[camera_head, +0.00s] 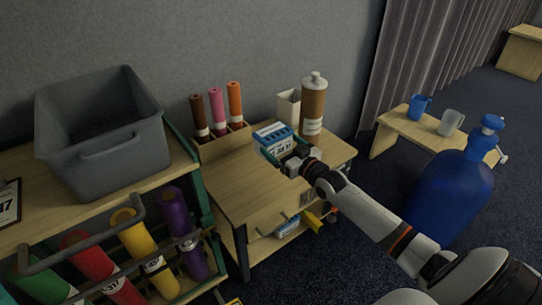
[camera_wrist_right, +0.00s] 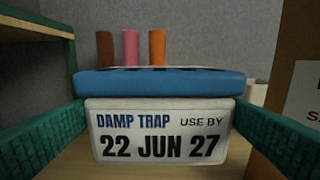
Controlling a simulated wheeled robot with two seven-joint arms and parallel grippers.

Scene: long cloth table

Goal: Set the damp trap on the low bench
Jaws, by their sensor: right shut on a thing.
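The damp trap (camera_head: 273,135) is a small white box with a blue lid at the back of the wooden cabinet top (camera_head: 222,178). In the right wrist view its label (camera_wrist_right: 160,134) reads DAMP TRAP, use by 22 JUN 27. My right gripper (camera_head: 282,153) is shut on it, with one green finger at each side. I cannot tell whether the box touches the cabinet top. A low light-wood bench (camera_head: 398,126) stands to the right by the curtain. My left gripper is out of view.
A blue mug (camera_head: 420,107) and a grey mug (camera_head: 451,122) stand on the bench. A large blue bottle (camera_head: 447,198) hides part of it. A brown bottle (camera_head: 313,108) and a white container (camera_head: 289,107) stand beside the trap. A grey bin (camera_head: 110,155) is at left.

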